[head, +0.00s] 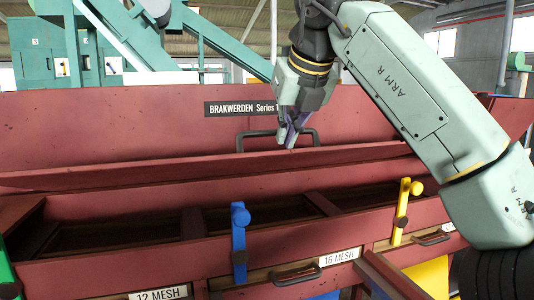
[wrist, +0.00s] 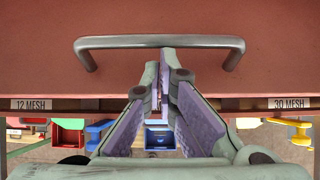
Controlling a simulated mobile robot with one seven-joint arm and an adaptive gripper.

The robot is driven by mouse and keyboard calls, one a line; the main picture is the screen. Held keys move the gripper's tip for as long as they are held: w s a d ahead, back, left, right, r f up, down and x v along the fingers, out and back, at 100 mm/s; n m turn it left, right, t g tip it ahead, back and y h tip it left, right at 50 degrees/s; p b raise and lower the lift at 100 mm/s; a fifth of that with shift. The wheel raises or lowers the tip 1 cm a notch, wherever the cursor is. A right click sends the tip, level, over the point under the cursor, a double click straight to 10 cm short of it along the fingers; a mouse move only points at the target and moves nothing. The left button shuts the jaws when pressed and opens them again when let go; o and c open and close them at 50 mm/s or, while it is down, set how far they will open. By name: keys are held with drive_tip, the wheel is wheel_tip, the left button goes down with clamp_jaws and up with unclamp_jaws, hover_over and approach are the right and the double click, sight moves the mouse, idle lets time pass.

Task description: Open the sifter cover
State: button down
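The dark red sifter cover (head: 150,125) spans the machine's upper part, with the label "BRAKWERDEN Series" on it. Its handle (head: 306,133) is a dark bar, seen in the wrist view as a grey horizontal bar (wrist: 110,43). My gripper (head: 289,142) is at the handle, its fingers pointing down in the head view. In the wrist view the fingertips (wrist: 163,58) are nearly together at the middle of the bar, at its lower edge. The bar does not show between the fingers. Contact is not clear. The fingers hide part of the handle in the head view.
Below the cover are open dark trays. A blue clamp (head: 239,240) and a yellow clamp (head: 402,210) stand at the front. The "12 MESH" (head: 158,295) and "16 MESH" (head: 339,257) labels mark the front. A lower handle (head: 296,276) is between them.

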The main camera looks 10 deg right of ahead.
drive_tip(key=w+r, duration=0.1)
drive_tip(key=r, duration=0.1)
drive_tip(key=w+a+r, duration=0.1)
drive_tip(key=w+r, duration=0.1)
drive_tip(key=shift+w+r, duration=0.15)
drive_tip(key=shift+w, duration=0.05)
drive_tip(key=shift+w+r, duration=0.65)
